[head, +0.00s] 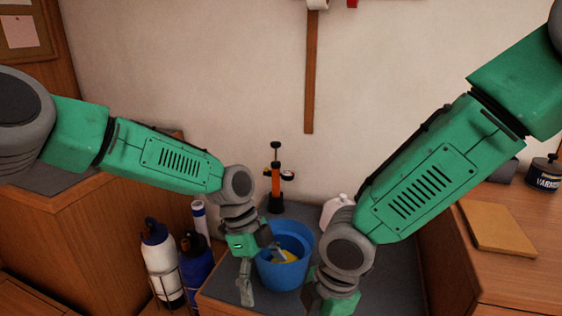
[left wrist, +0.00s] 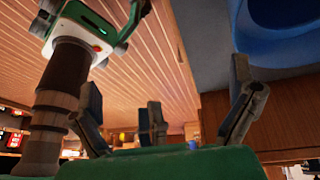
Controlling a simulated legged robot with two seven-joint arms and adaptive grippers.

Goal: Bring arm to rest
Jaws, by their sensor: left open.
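In the head view my left arm reaches in from the left. Its gripper (head: 262,276) is open, fingers spread and pointing down, at the left side of a blue bucket (head: 302,238). One finger hangs outside the bucket and the other is in front of its opening. In the left wrist view the fingers of this gripper (left wrist: 165,82) stand apart with nothing between them. My right arm comes down from the right. Its green gripper body (head: 336,303) is cut off by the bottom edge, and its fingers are hidden there.
The bucket, with something yellow inside, stands on a grey top (head: 390,285). An orange and black pump (head: 275,185) is behind it. A white bottle (head: 160,262) and a blue one (head: 197,268) stand left. A board (head: 497,228) and varnish tin (head: 543,174) lie right.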

